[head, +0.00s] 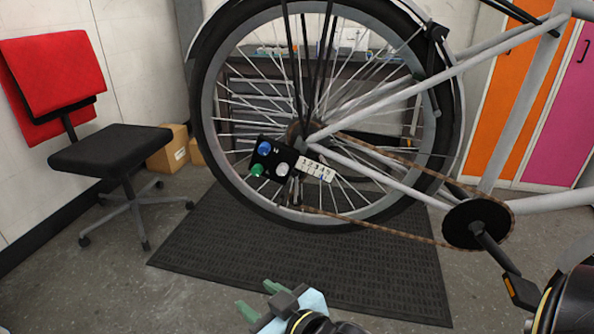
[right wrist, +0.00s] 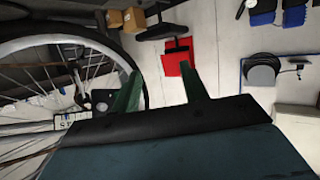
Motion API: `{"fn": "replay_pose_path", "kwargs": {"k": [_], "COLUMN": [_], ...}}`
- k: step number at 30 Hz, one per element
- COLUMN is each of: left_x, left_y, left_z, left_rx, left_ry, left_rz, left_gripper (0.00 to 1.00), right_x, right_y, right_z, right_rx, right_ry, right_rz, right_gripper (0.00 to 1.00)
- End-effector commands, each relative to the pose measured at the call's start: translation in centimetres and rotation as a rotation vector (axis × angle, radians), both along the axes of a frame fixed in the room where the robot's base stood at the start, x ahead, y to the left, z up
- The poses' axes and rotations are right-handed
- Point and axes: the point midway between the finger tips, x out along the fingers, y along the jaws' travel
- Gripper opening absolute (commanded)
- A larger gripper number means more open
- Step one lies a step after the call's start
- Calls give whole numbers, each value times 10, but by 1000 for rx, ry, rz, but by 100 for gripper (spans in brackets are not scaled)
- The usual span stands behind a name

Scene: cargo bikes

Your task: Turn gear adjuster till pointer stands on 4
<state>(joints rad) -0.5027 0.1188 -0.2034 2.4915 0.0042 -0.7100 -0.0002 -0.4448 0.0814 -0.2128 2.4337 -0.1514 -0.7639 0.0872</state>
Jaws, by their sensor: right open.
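A black panel (head: 270,160) sits by the rear wheel hub, carrying a blue knob (head: 264,148), a green knob (head: 257,170) and a silver knob (head: 282,169). A white number strip (head: 314,169) is at the panel's right; its digits are too small to read surely, and I cannot make out where a pointer stands. The strip also shows in the right wrist view (right wrist: 75,118), left of the fingers. My right gripper (head: 258,298) has green fingers, open and empty, low in front of the mat and well apart from the panel. My left gripper is out of view.
The bicycle's rear wheel (head: 205,110) stands over a black mat (head: 210,260). The chain and crank (head: 478,224) are at the right. A black-and-red chair (head: 110,150) and cardboard boxes (head: 168,150) stand at the left. Floor at the lower left is clear.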

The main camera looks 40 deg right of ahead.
Motion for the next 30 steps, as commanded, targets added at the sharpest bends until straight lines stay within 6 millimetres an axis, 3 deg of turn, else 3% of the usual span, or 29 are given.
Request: {"fn": "replay_pose_path", "kwargs": {"k": [6,12,21,26,30], "left_x": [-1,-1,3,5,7], "left_y": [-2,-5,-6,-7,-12], "left_z": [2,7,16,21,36], "left_rx": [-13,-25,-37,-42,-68], "left_ry": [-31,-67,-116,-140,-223], "left_rz": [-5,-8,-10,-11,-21], "left_gripper": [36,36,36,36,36], "right_x": [58,93,107,112,125], "right_y": [-36,-61,-64,-70,-86], "right_z": [-3,29,84,91,91], "right_rx": [-92,-155,-193,-198,-199], "right_ry": [-9,-106,-285,-313,-314], "right_rz": [-337,-671,-939,-966,-969], "right_gripper": [44,44,44,44,44]}}
